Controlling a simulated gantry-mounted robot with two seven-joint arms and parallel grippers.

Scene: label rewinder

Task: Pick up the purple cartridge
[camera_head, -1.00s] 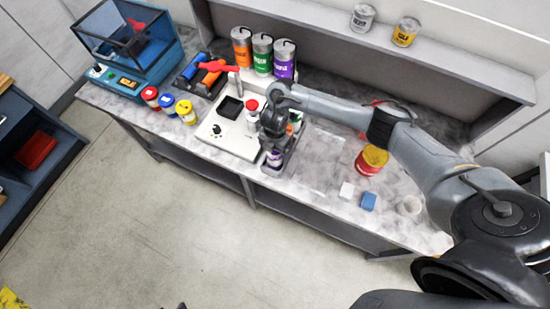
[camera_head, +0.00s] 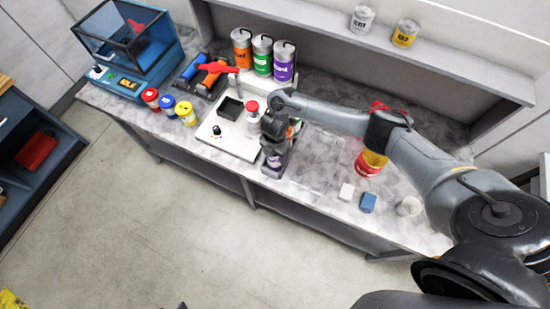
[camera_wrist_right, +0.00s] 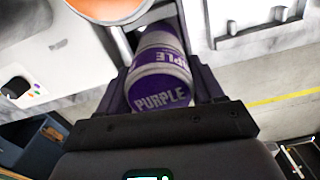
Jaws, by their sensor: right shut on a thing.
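The purple cartridge (camera_wrist_right: 160,75) is a white and purple cylinder marked "PURPLE". In the right wrist view it sits between the two fingers of my right gripper (camera_wrist_right: 162,88), which is shut on it. In the head view my right gripper (camera_head: 272,150) is at the front right of the white machine, and the purple cartridge (camera_head: 274,161) shows below it, at the dark cartridge tray (camera_head: 270,172). I cannot tell whether the cartridge is clear of the tray. My left gripper is not in view.
Orange, green and purple cans (camera_head: 262,56) stand behind the white machine (camera_head: 225,138). Small red, blue and yellow jars (camera_head: 168,104) stand left of it. A red and yellow tin (camera_head: 371,163), a white block (camera_head: 346,191) and a blue block (camera_head: 368,202) are to the right.

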